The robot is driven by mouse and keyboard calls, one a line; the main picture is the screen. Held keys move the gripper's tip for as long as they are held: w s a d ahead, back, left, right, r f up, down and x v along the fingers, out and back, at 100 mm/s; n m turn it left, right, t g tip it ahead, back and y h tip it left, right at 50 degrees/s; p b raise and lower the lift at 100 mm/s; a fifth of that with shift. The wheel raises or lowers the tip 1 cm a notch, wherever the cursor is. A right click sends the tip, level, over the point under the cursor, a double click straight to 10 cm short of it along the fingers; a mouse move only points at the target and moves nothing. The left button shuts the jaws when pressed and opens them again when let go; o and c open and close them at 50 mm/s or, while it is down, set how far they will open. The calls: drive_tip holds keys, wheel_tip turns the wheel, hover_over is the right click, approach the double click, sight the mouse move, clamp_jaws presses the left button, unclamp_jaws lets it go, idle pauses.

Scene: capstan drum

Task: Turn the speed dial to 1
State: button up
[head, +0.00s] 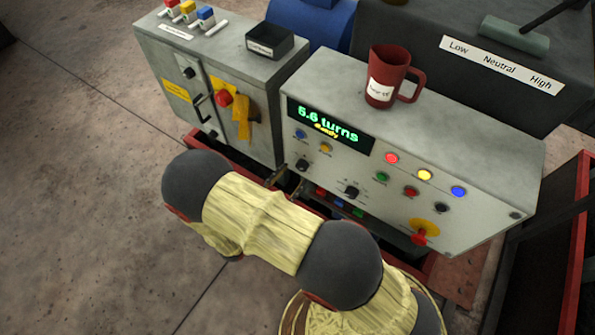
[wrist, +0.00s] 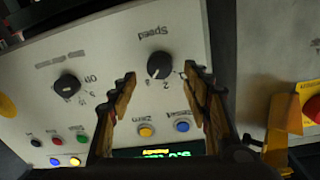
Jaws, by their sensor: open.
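The speed dial (wrist: 160,65) is a round black knob on the pale control panel, seen upside down in the wrist view under the word Speed. A light mark shows on its face; a 2 is readable beside it, but I cannot tell its exact setting. In the head view the dial (head: 302,165) is small, just beyond my fingertips. My gripper (wrist: 159,76) is open, with one wooden-looking finger on each side of the dial in the picture. No contact with the knob can be made out. In the head view my gripper (head: 287,182) is at the panel's lower left.
A second black dial (wrist: 67,85) sits beside the speed dial. Blue (wrist: 183,126) and orange (wrist: 146,132) buttons lie close by the fingers. A red mug (head: 386,77) stands on the console top. A yellow-handled switch box (head: 241,115) stands left.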

sight(300, 168)
drive_tip(key=shift+b+x, duration=0.3)
drive_tip(key=shift+x, duration=1.65)
drive_tip(key=shift+c, duration=0.3)
drive_tip(key=c, duration=1.1)
